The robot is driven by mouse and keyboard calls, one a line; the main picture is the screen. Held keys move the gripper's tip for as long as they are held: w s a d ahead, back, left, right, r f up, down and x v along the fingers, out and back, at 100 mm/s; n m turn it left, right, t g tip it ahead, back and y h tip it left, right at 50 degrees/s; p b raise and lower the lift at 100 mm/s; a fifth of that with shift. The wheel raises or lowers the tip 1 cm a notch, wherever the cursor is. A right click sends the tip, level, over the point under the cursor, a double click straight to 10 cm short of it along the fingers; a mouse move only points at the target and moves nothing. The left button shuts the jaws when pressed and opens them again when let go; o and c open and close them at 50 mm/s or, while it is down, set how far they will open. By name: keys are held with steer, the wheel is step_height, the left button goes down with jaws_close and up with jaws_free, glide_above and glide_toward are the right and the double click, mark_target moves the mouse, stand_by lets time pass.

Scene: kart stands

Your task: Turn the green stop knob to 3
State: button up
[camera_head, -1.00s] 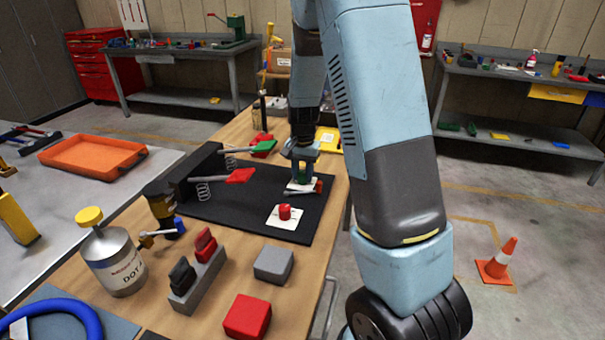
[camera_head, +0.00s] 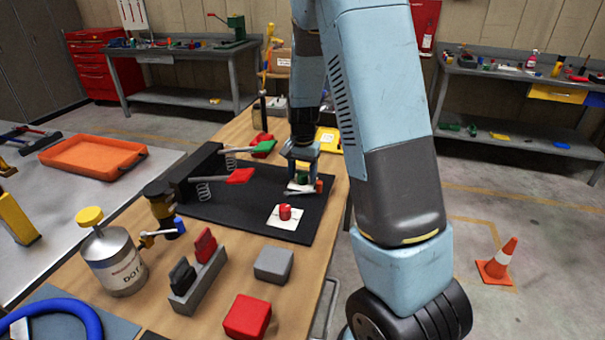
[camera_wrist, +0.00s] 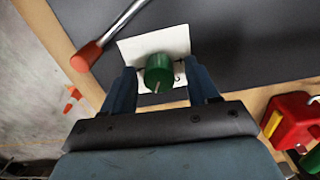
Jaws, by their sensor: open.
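The green stop knob (camera_wrist: 159,74) sits on a white card (camera_wrist: 173,42) on the black board; it also shows under my gripper in the head view (camera_head: 304,177). In the wrist view, a light line on the knob points down toward my palm. My gripper (camera_wrist: 166,80) is open, with one blue finger on each side of the knob. I cannot tell whether either finger touches it. The card's numbers are mostly hidden; part of one mark shows right of the knob. A red knob (camera_head: 285,212) on its own white card stands nearer on the board.
A metal lever with a red tip (camera_wrist: 86,56) lies close beside the green knob. Red and green pedals (camera_head: 240,176) stand left of it on the black board (camera_head: 220,212). A red item (camera_wrist: 290,122) is at right in the wrist view.

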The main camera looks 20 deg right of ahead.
mark_target(303, 174)
steer(key=shift+r, duration=0.1)
step_height(303, 174, up, 14)
steer(key=shift+f, duration=0.25)
stand_by(0.6)
steer(key=s+a+r+n+t, duration=0.1)
steer(key=s+r+n, duration=0.3)
steer(key=s, duration=1)
steer(key=s+a+r+n+t, duration=0.1)
steer(key=s+r+n+t, duration=0.2)
steer(key=s+r, duration=0.5)
steer(key=s+t, duration=0.1)
steer(key=s, duration=0.5)
steer(key=shift+s+r+n+t, duration=0.2)
steer(key=shift+r+n+t, duration=0.1)
steer(key=shift+r+n, duration=0.1)
